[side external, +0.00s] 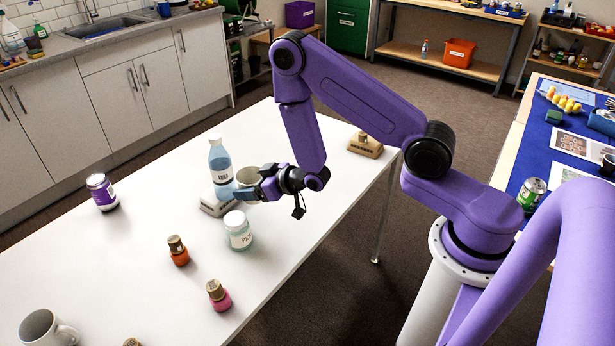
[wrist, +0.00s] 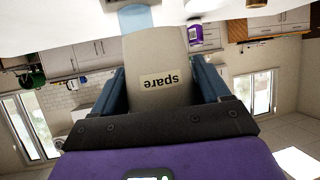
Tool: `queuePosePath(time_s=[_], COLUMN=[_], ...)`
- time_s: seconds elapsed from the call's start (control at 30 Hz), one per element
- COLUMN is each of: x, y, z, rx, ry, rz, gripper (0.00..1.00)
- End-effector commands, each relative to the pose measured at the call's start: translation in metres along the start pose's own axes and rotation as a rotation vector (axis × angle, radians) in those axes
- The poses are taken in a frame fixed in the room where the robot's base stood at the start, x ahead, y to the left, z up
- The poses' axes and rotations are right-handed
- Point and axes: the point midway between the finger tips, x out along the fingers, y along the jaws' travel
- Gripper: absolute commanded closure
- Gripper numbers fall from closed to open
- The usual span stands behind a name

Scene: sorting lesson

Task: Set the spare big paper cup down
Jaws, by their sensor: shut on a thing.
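The spare big paper cup (side external: 246,176) is pale beige, with its opening showing in the side view. In the wrist view the cup (wrist: 165,58) fills the middle, and its label reads "spare" upside down. My gripper (side external: 257,184) is shut on the cup, with a blue finger on each side of it (wrist: 165,88). The cup appears held above the white table (side external: 120,265), close to the right of a clear blue bottle (side external: 220,160). The fingers hide part of the cup in the side view.
A labelled pale block (side external: 217,206) is at the bottle's foot. A white-lidded jar (side external: 238,231) stands in front.

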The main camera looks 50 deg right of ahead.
Motion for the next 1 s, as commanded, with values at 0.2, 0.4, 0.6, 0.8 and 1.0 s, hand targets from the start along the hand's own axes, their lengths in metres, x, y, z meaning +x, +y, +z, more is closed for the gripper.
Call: queuePosePath(time_s=[0.2, 0.4, 0.6, 0.8, 1.0], x=[-0.028, -0.066, -0.106, -0.131, -0.124], y=[0.077, 0.134, 0.175, 0.192, 0.203], z=[0.014, 0.029, 0.042, 0.048, 0.050], rx=[0.007, 0.011, 0.016, 0.017, 0.015], ry=[-0.001, -0.001, 0.000, 0.001, 0.003], rz=[0.013, 0.021, 0.032, 0.037, 0.037], gripper=[0.52, 0.52, 0.52, 0.52, 0.52])
